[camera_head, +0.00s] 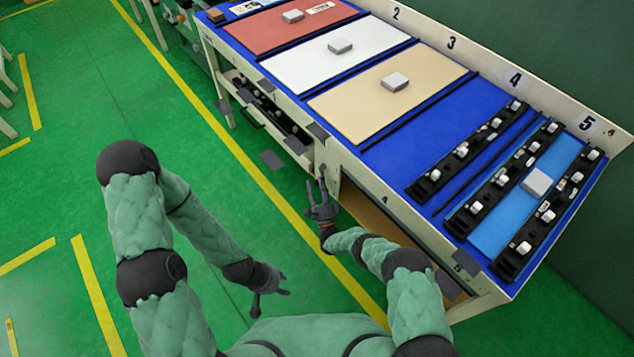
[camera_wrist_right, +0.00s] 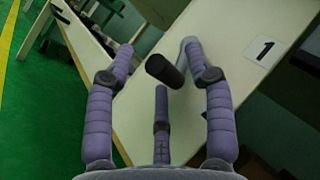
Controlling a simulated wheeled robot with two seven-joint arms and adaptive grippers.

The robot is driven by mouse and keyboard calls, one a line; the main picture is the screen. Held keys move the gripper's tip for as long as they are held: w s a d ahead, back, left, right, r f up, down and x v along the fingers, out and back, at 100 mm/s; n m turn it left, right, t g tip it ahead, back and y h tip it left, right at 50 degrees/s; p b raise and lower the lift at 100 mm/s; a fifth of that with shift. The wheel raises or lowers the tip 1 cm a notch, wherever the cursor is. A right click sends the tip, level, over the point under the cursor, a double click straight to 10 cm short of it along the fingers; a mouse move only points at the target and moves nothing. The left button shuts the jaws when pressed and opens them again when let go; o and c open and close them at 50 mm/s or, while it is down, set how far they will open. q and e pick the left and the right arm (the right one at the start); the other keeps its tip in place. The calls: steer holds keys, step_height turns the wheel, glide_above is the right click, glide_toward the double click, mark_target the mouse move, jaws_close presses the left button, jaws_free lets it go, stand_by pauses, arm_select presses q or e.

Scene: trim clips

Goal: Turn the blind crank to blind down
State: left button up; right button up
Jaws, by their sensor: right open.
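The blind crank shows in the right wrist view as a black cylindrical handle (camera_wrist_right: 165,71) beside a pale grey bent arm (camera_wrist_right: 188,46), next to a pale panel. My right gripper (camera_wrist_right: 158,61) is open, with its purple-grey fingers spread around the black handle's place in the picture; I see no finger closed on it. In the head view my right gripper (camera_head: 322,194) is at the bench's front edge, where the crank is hard to make out. My left gripper (camera_head: 271,303) is low over the green floor, away from the bench, with its fingers apart. The blind itself is not clearly visible.
A long bench (camera_head: 335,165) carries a red panel (camera_head: 262,32), a white panel (camera_head: 305,62), a tan panel (camera_head: 365,108) and black clip rails (camera_head: 465,150) on a blue top.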

steer(key=v, duration=1)
steer(key=shift+s+f, duration=0.15)
steer(key=shift+s, duration=0.2)
steer(key=shift+c, duration=0.3)
steer(key=shift+c, duration=1.1)
arm_select(q)
step_height(320, 180, up, 4)
steer(key=w+p, duration=0.2)
steer(key=p, duration=0.2)
arm_select(e)
step_height(320, 180, up, 8)
steer(key=d+n+g, duration=0.1)
steer(key=n+g, duration=0.3)
steer(key=g, duration=0.4)
steer(key=shift+h, duration=0.4)
steer(key=shift+b+x, duration=2)
steer(key=shift+x, duration=3.5)
arm_select(q)
steer(key=x, duration=0.4)
steer(key=shift+s+a+f, duration=0.1)
steer(key=shift+a, duration=0.3)
arm_select(e)
steer(key=shift+d+f, duration=0.15)
